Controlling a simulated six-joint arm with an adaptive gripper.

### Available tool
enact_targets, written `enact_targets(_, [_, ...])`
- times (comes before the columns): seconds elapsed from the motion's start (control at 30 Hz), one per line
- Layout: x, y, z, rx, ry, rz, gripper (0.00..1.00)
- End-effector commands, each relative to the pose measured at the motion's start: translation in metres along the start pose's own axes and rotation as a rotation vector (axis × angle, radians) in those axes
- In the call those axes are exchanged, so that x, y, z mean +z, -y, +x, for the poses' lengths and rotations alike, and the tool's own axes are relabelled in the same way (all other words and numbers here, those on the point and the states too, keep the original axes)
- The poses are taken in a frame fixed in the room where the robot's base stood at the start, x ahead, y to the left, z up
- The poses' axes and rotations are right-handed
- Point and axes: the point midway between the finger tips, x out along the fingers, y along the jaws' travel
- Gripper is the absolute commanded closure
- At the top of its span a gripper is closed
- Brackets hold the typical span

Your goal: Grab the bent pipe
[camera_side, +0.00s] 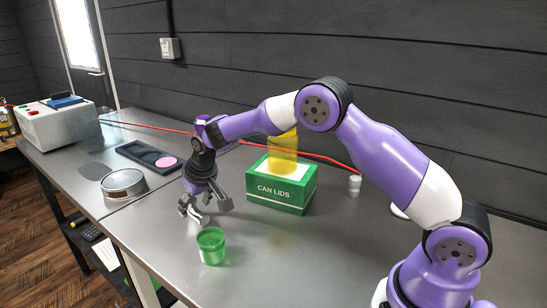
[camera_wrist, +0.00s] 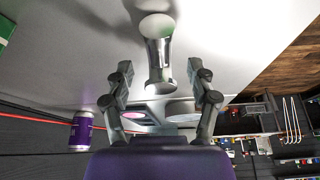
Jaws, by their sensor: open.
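The bent pipe (camera_wrist: 158,55) is a shiny metal piece with a pale rounded end, lying between my fingers in the wrist view. In the side view only a small bright metal part of it (camera_side: 197,216) shows under my gripper, on the grey bench. My gripper (camera_side: 203,206) points down just above the bench, fingers spread. In the wrist view my gripper (camera_wrist: 158,72) is open, with one finger on each side of the pipe and visible gaps between. The pipe's full shape is partly hidden by the fingers in the side view.
A green translucent cup (camera_side: 211,246) stands close in front of my gripper. A green CAN LIDS box (camera_side: 281,190) with a yellow cylinder (camera_side: 283,152) on top is to the right. A round metal dish (camera_side: 124,185) and dark tray (camera_side: 144,156) are left. A red cable (camera_side: 150,126) runs behind.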

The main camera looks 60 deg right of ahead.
Motion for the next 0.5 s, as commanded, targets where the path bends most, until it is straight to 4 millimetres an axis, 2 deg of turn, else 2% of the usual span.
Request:
enact_targets(0.1, [0.0,-0.0002,0.0129,0.0,0.001,0.001,0.34])
enact_targets(0.33, [-0.0006,-0.0002,0.0146,-0.001,-0.001,0.001,0.34])
enact_targets(0.37, [-0.0006,-0.0002,0.0146,-0.001,-0.001,0.001,0.39])
enact_targets(0.4, [-0.0006,-0.0002,0.0145,-0.001,-0.001,0.001,0.59])
enact_targets(0.47, [-0.0006,-0.0002,0.0145,-0.001,-0.001,0.001,0.89])
enact_targets(0.5, [-0.0005,-0.0002,0.0145,-0.001,-0.001,0.001,1.0])
